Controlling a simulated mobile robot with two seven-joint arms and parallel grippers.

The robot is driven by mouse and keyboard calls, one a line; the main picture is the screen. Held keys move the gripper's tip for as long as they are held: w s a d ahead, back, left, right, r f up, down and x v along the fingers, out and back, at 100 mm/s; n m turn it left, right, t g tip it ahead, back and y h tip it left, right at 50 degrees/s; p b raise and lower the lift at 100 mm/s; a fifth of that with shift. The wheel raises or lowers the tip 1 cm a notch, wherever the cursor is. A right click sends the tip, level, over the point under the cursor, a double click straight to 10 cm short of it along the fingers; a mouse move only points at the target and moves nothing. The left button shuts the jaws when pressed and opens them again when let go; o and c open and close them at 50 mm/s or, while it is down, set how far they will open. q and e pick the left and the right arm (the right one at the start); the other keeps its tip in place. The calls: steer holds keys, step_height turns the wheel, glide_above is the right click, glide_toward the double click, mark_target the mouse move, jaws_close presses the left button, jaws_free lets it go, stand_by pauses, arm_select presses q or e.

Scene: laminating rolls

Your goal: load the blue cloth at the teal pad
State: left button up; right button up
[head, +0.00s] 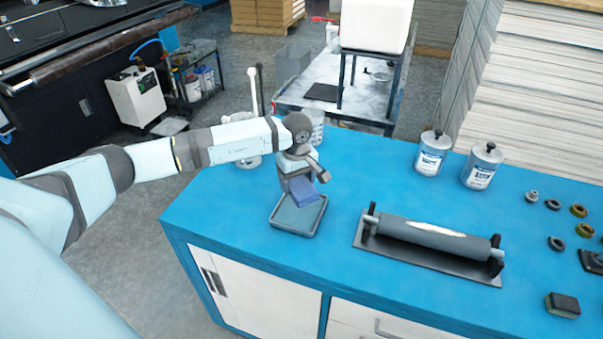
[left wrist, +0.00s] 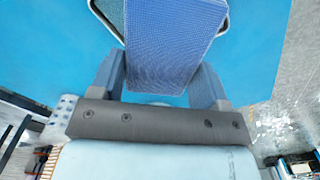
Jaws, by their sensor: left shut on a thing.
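The blue cloth (head: 305,192) is a folded blue-violet piece held over the far part of the teal pad (head: 296,217). The pad lies in a shallow dark-rimmed tray near the left end of the blue bench. My left gripper (head: 302,180) points down at the cloth and is shut on it. In the left wrist view the cloth (left wrist: 172,45) sits between the two fingers and hides most of the pad (left wrist: 112,14). I cannot tell whether the cloth touches the pad. My right gripper is in neither view.
A grey roller (head: 430,238) with a pale patch lies in a dark stand right of the tray. Two labelled cans (head: 432,155) (head: 482,167) stand at the back. A container (head: 317,125) stands behind my left wrist. Small rings and a block (head: 562,305) are at the right.

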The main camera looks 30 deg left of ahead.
arm_select(q)
steer(key=shift+f+b, duration=0.35)
steer(key=shift+f, duration=0.55)
steer(key=shift+f+b, duration=0.85)
steer(key=shift+f, duration=1.3)
steer(key=shift+s+f+b, duration=0.1)
steer(key=shift+f+b, duration=0.5)
steer(key=shift+b, duration=0.1)
steer(key=shift+r, duration=0.1)
stand_by(0.3)
steer(key=shift+r+p, duration=1.6)
steer(key=shift+r, duration=1.85)
